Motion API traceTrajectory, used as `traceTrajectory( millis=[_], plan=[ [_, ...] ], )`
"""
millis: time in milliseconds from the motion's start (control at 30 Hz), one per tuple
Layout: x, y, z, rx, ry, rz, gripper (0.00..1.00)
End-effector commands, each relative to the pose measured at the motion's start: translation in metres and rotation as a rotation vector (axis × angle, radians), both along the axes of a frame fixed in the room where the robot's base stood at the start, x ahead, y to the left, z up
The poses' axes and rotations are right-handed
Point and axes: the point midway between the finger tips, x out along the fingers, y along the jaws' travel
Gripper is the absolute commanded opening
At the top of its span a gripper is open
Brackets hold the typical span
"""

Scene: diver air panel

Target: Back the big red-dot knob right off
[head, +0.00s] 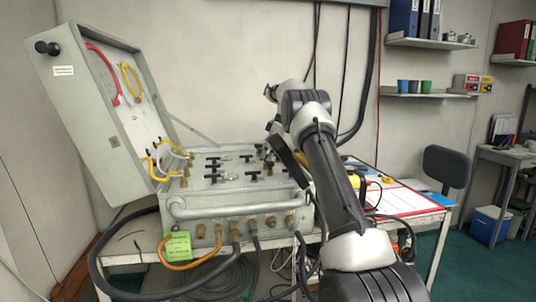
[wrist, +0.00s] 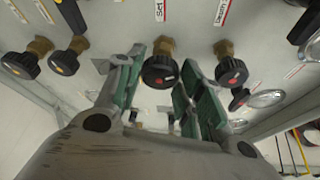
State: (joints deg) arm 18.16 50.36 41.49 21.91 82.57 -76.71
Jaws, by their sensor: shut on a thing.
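In the wrist view my gripper (wrist: 160,62) has one green-padded finger on each side of a black knob (wrist: 160,72) with a red dot on its face and a brass stem. The gripper is shut on this knob, which is still mounted on the grey panel (wrist: 110,20). In the head view the panel lies in an open grey case (head: 240,208), and my arm hides the knob and the gripper's grip.
Black knobs with orange dots (wrist: 64,62) stand left of my gripper. In the head view the raised lid (head: 95,150) stands at the left, T-handles (head: 213,177) cover the panel, and hoses hang at the front.

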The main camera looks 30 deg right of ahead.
Motion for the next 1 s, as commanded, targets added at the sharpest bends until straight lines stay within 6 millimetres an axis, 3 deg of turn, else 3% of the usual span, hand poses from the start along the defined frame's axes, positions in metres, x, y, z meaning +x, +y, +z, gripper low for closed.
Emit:
traceTrajectory(
  millis=[367,400,500,833,1000],
  plan=[
    [0.0,-0.001,0.0,-0.002,0.0,0.003,0.14],
    [0.0,-0.001,0.0,-0.002,0.0,0.003,0.43],
    [0.0,-0.001,0.0,-0.001,0.0,0.002,0.59],
    [0.0,-0.001,0.002,-0.001,0.0,0.003,0.59],
    [-0.005,-0.008,0.022,-0.002,-0.003,0.003,0.59]
  ],
)
